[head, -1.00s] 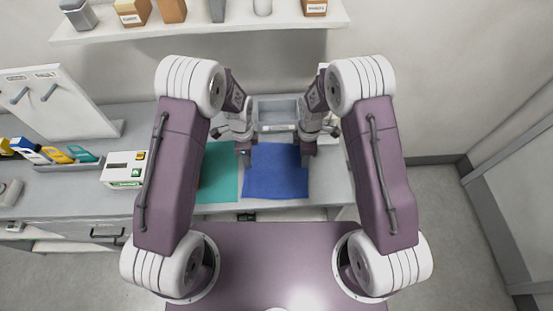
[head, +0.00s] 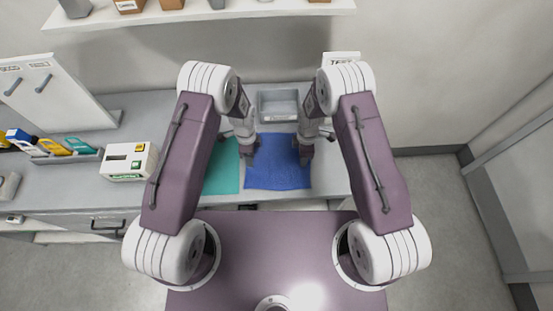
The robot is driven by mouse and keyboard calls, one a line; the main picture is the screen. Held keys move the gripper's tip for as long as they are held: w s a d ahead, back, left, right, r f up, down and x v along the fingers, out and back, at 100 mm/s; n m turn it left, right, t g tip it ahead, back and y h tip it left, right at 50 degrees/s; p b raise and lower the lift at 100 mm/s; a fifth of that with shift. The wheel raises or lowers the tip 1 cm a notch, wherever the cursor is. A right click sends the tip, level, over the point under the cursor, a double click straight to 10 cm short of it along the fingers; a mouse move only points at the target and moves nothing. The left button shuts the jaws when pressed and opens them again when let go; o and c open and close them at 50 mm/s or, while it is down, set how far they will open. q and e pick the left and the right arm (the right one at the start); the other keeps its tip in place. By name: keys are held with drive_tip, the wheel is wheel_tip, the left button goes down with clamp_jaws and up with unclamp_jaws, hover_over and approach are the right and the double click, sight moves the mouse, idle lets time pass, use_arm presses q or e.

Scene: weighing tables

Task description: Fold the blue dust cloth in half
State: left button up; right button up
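The blue dust cloth (head: 277,173) lies spread on the grey worktop, roughly square, with slight ripples on its surface. It looks unfolded. My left gripper (head: 248,160) is over the cloth's left edge, pointing down. My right gripper (head: 305,160) is over its right edge, also pointing down. Both are around the cloth's middle or far half. The fingertips are small and dark, so I cannot tell whether they are open or shut, or whether they touch the cloth. My wrists hide parts of the far side edges.
A teal mat (head: 224,170) lies left of the cloth. A grey tray (head: 278,105) stands behind it. A shelf (head: 200,16) runs above. The worktop ends just right of my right arm.

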use_arm(q)
drive_tip(key=shift+s, duration=0.2)
use_arm(e)
drive_tip(key=shift+s+r, duration=0.1)
drive_tip(key=shift+s, duration=0.15)
use_arm(q)
drive_tip(key=shift+f, duration=0.1)
drive_tip(key=shift+c, duration=0.2)
use_arm(e)
drive_tip(key=shift+c, duration=0.2)
use_arm(q)
clamp_jaws()
use_arm(e)
clamp_jaws()
